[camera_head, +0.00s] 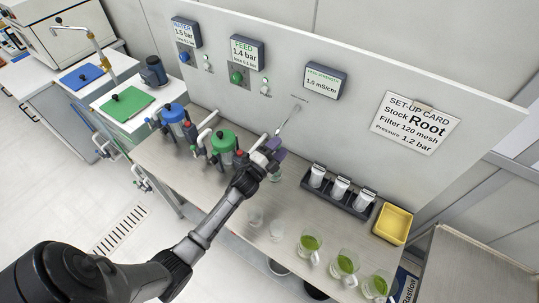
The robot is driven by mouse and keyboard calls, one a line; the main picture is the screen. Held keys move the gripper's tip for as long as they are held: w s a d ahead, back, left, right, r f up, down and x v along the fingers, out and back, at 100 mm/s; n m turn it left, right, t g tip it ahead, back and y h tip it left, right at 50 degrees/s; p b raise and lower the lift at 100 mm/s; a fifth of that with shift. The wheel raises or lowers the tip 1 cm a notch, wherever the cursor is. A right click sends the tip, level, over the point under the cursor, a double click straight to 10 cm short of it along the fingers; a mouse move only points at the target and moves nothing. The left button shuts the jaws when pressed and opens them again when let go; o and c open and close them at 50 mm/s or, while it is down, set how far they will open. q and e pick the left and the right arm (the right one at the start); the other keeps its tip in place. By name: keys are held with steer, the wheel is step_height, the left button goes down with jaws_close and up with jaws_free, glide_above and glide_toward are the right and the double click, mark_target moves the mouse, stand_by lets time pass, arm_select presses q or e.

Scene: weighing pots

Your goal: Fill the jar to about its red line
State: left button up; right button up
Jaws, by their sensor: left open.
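My left gripper (268,157) is open by the wall panel, below a thin metal spout or lever (290,120). A purple part shows at its tip; I cannot tell what it belongs to. A small clear jar (275,175) stands just below the gripper, partly hidden by it; its fill and any red line are too small to tell. Two clear, empty-looking jars (276,230) stand on the bench. Several jars with green contents, one of them here (309,243), stand at the front right. My right gripper is not in view.
Blue (174,113) and green (222,141) filter housings with red-handled valves stand left of the gripper. A black rack (335,197) of white-labelled cartridges and a yellow tray (393,224) are to the right. The setup card (415,122) reads Root, 120 mesh, 1.2 bar.

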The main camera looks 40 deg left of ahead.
arm_select(q)
steer(key=b+v, duration=0.1)
steer(key=v, duration=1.2)
steer(key=shift+s, duration=0.25)
steer(key=shift+f+b, duration=0.1)
steer(key=shift+b, duration=0.2)
steer(key=w+d+r+n+b, duration=0.2)
steer(key=d+r+n, duration=0.25)
steer(key=d, duration=0.35)
steer(key=w+a+n+g+y, duration=0.1)
steer(key=w+a+n+y, duration=0.1)
steer(key=n, duration=0.3)
steer(key=w+a+n+g+y, duration=0.1)
steer(key=w+a+n, duration=0.3)
steer(key=w+n, duration=0.1)
steer(key=w+a+f+n+g+y+p, duration=0.1)
steer(key=w+a+n+y, duration=0.1)
steer(key=w+a+n, duration=0.1)
steer(key=shift+w+n+g+y, duration=0.35)
steer(key=shift+w+n, duration=0.3)
steer(key=shift+n, duration=0.3)
